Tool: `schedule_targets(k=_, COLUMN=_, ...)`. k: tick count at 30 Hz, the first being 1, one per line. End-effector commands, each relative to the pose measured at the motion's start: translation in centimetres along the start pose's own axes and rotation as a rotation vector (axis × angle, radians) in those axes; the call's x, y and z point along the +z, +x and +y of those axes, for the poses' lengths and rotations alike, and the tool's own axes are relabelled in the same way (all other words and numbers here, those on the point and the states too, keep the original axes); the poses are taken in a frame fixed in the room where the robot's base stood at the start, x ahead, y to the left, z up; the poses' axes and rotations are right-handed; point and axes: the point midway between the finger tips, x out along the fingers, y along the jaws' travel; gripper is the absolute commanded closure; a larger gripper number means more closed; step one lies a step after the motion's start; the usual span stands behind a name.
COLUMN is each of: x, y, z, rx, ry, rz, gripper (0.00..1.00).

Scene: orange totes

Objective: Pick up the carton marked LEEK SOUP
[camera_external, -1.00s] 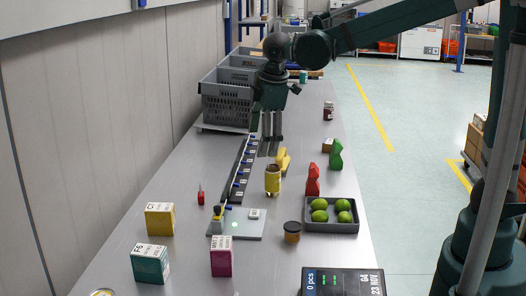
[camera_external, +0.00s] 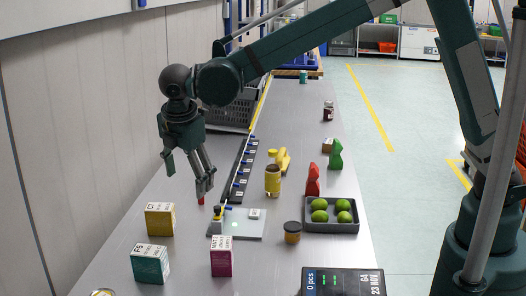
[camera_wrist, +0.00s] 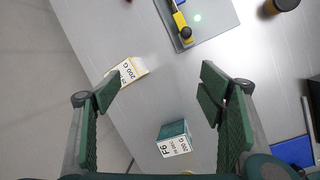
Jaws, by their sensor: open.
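Three cartons stand on the grey table near the front left: a yellow one (camera_external: 160,221), a teal one (camera_external: 150,265) and a magenta one (camera_external: 221,262). Their print is too small to read fully, so I cannot tell which is marked LEEK SOUP. My gripper (camera_external: 186,180) is open and empty, above the table behind the yellow carton. In the wrist view, my gripper (camera_wrist: 160,90) has its fingers wide apart. The yellow carton (camera_wrist: 130,71) shows near the left fingertip, and the teal carton (camera_wrist: 174,140) lies lower between the fingers. I cannot make out the magenta carton there.
A brown-capped jar (camera_external: 292,232), a tray (camera_external: 331,227) of green fruit and a display (camera_external: 343,284) stand further right. A grey crate (camera_external: 228,113) is behind. The table between the cartons is clear.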

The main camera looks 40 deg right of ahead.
Motion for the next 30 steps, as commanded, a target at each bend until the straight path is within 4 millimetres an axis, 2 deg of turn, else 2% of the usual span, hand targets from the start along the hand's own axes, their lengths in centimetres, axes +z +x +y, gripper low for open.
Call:
schedule_targets(k=1, x=-1.7, y=-0.1, z=0.0, rx=-0.002, ry=-0.031, rz=-0.006, gripper=0.31)
schedule_targets(k=8, x=-8.5, y=0.6, z=-0.6, rx=-0.011, ry=-0.173, rz=-0.039, gripper=0.31)
schedule_targets(k=18, x=-18.1, y=1.9, z=-3.0, rx=-0.025, ry=-0.374, rz=-0.089, gripper=0.31)
schedule_targets(k=24, x=-21.7, y=2.6, z=-4.3, rx=-0.031, ry=-0.45, rz=-0.109, gripper=0.31)
schedule_targets(k=30, x=-22.9, y=2.9, z=-4.8, rx=-0.034, ry=-0.476, rz=-0.117, gripper=0.31)
